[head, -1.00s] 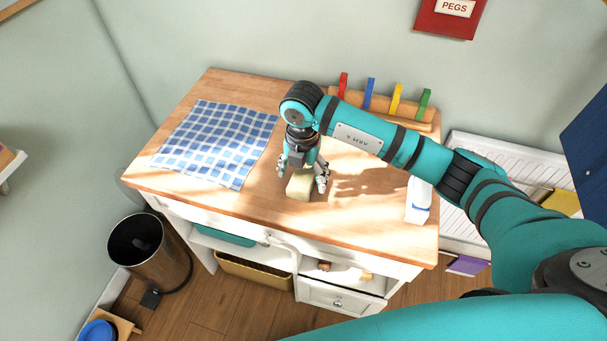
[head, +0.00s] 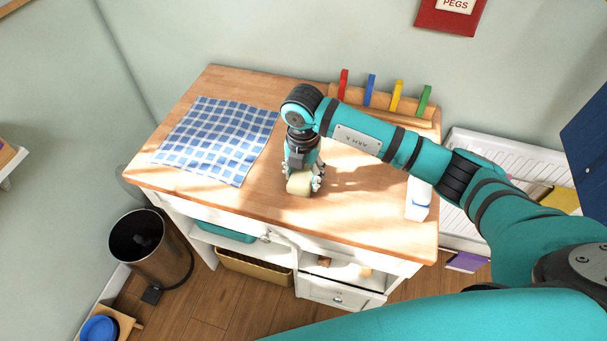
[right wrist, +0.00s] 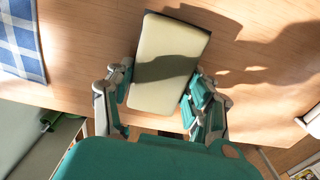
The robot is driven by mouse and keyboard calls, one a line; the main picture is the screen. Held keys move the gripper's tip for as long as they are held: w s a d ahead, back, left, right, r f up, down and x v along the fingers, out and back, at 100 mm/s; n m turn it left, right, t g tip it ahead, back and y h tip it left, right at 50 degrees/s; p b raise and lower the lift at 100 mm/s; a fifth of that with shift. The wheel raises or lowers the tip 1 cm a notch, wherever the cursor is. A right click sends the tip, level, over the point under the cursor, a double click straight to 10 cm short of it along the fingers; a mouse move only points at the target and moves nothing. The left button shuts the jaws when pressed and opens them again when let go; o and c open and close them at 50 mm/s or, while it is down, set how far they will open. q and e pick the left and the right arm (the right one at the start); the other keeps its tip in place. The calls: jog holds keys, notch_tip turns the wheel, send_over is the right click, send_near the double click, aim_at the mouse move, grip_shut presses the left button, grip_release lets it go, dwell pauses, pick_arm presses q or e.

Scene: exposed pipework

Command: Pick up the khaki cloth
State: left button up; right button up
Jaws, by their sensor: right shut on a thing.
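The khaki cloth (head: 299,186) is a pale, folded, block-like bundle on the wooden top of the white cabinet, near its front edge. In the right wrist view the cloth (right wrist: 170,62) is a rounded rectangle, partly in shadow. My right gripper (head: 303,178) points down over it and is shut on it, one finger at each side. The right wrist view shows both fingers of the gripper (right wrist: 162,95) against its sides. The cloth seems still at the level of the top. My left gripper is not in view.
A blue checked cloth (head: 217,138) lies left on the wooden top (head: 240,203). A peg rack (head: 375,104) with coloured pegs stands at the back. A white bottle (head: 418,200) stands at the right edge. A bin (head: 150,250) is on the floor left.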

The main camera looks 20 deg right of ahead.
aim_at(303, 175)
jog(key=shift+r, duration=0.1)
jog(key=shift+r+b, duration=0.4)
jog(key=shift+r, duration=0.15)
notch_tip(303, 175, up, 2)
jog(key=shift+s+r+b, duration=0.1)
jog(key=shift+b, duration=0.55)
jog(key=s+a+b, duration=0.1)
jog(key=s+a, duration=0.1)
jog(key=s, duration=0.5)
jog(key=s+a+r+b, duration=0.1)
jog(key=s+a+b, duration=0.1)
jog(key=s, duration=0.6)
jog(key=shift+a+r, duration=0.25)
jog(key=shift+a, duration=0.35)
